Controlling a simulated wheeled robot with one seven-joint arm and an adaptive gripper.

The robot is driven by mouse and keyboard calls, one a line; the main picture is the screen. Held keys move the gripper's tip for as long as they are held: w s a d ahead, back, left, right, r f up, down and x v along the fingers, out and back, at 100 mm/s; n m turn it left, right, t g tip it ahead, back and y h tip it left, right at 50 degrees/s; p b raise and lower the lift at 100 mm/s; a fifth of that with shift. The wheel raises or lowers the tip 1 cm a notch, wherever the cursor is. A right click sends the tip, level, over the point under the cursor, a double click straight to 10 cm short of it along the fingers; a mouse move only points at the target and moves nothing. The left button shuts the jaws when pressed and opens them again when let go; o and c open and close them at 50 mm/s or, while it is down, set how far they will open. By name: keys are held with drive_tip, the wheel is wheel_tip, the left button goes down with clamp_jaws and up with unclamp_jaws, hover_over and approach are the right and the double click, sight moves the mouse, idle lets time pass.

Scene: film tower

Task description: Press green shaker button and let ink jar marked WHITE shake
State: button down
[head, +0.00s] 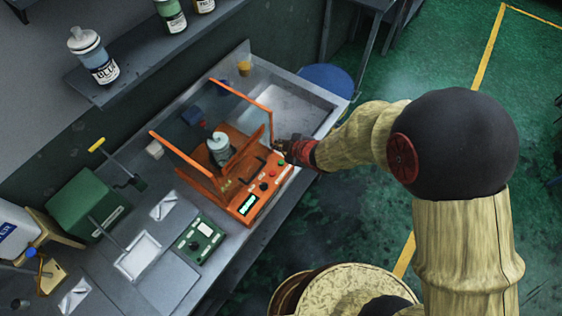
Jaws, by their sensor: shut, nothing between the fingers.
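The orange shaker (243,214) stands on the grey bench, with an upright frame and a front control panel. A pale jar with a dark lower part (219,148) sits inside the shaker; its label is too small to read. My gripper (281,147) is shut and empty, just beyond the panel's right end and close to that button. I cannot tell whether it touches the panel.
A shelf (135,62) at upper left holds a jar marked BLUE (93,56) and other jars. A green box (88,204), a green device (198,240) and trays lie left of the shaker. Open floor lies to the right.

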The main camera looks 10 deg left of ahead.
sight(280, 164)
drive_tip(key=shift+f+b, duration=3.45)
drive_tip(key=shift+f, duration=0.85)
drive_tip(key=shift+f+b, duration=0.35)
drive_tip(key=shift+f, duration=0.05)
